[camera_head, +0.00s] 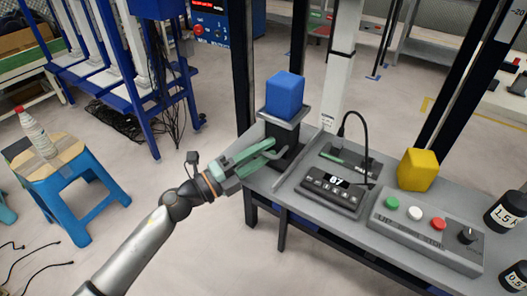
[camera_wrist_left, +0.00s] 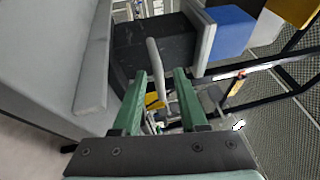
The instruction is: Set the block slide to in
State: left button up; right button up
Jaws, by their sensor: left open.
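A blue block (camera_head: 285,95) rests on a light grey plate (camera_head: 287,117) above a dark post (camera_head: 283,145) at the table's left end. I take this to be the block slide; its setting is not readable. My left gripper (camera_head: 277,149) reaches in from the left, with its green fingers apart close to the post below the plate. In the left wrist view the open fingers (camera_wrist_left: 158,82) point toward a pale grey rod (camera_wrist_left: 156,65) beside a dark body. The rod shows between the fingertips; contact cannot be told. The blue block (camera_wrist_left: 230,30) is beyond, upper right. My right gripper is out of view.
The grey table (camera_head: 305,200) holds a display box (camera_head: 331,190), a button panel (camera_head: 425,230), a yellow block (camera_head: 418,170) and dark weights (camera_head: 507,211). Black frame posts (camera_head: 299,50) rise behind. A blue stool (camera_head: 60,180) with a bottle stands left; floor between is clear.

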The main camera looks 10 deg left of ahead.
pick_arm(q)
jog(key=shift+s+a+f, duration=0.1)
jog(key=shift+s+a, duration=0.05)
jog(key=shift+s, duration=0.05)
jog(key=b+v, duration=0.1)
jog(key=v, duration=1.1)
